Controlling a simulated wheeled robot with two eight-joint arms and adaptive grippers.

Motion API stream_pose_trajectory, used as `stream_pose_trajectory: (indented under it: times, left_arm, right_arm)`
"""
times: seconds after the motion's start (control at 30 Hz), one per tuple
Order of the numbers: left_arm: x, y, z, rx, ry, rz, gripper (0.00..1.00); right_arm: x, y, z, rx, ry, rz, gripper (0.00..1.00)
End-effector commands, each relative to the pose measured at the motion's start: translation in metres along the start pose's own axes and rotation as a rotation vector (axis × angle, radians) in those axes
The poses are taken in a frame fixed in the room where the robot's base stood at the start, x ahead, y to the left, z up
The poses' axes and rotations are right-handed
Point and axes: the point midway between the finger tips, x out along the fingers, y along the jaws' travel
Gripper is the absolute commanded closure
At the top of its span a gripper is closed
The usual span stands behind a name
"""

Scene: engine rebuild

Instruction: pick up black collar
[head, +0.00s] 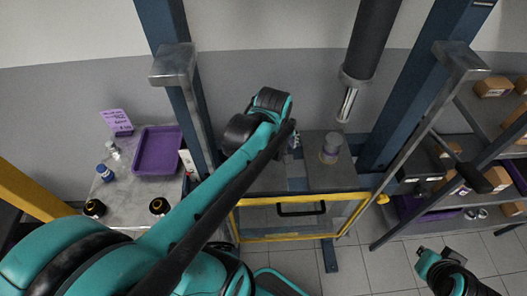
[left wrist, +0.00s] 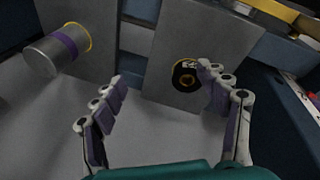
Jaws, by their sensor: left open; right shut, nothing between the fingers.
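The black collar (left wrist: 186,76) is a dark ring with a gold-coloured centre, on a grey plate in the left wrist view. My left gripper (left wrist: 162,82) is open and empty there. Its right finger is close beside the collar in the picture; I cannot tell if they touch. In the head view my left arm hides the collar and most of the left gripper. My right gripper (head: 447,256) is shut and empty at the lower right, away from the bench.
A grey cylinder with a purple band (left wrist: 66,45) stands on the neighbouring plate; it also shows in the head view (head: 330,148). A press ram (head: 347,103) hangs above. A purple tray (head: 158,150) lies on the left table. Shelves with boxes (head: 493,87) stand at right.

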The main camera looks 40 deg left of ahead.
Motion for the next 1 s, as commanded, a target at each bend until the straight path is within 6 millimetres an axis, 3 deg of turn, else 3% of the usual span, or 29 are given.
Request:
stream_pose_trajectory:
  times: [0.2,0.4,1.0]
  left_arm:
    - [0.006,-0.005,-0.057,-0.556,-0.048,-0.165,0.26]
    - [0.017,-0.015,-0.08,-0.836,-0.052,-0.256,0.26]
    - [0.088,-0.036,-0.065,-0.871,-0.05,-0.266,0.26]
  right_arm:
    - [-0.023,0.0,-0.017,0.0,0.0,0.0,1.0]
    - [-0.029,0.0,-0.021,0.0,0.0,0.0,1.0]
    - [-0.009,0.0,-0.007,0.0,0.0,0.0,1.0]
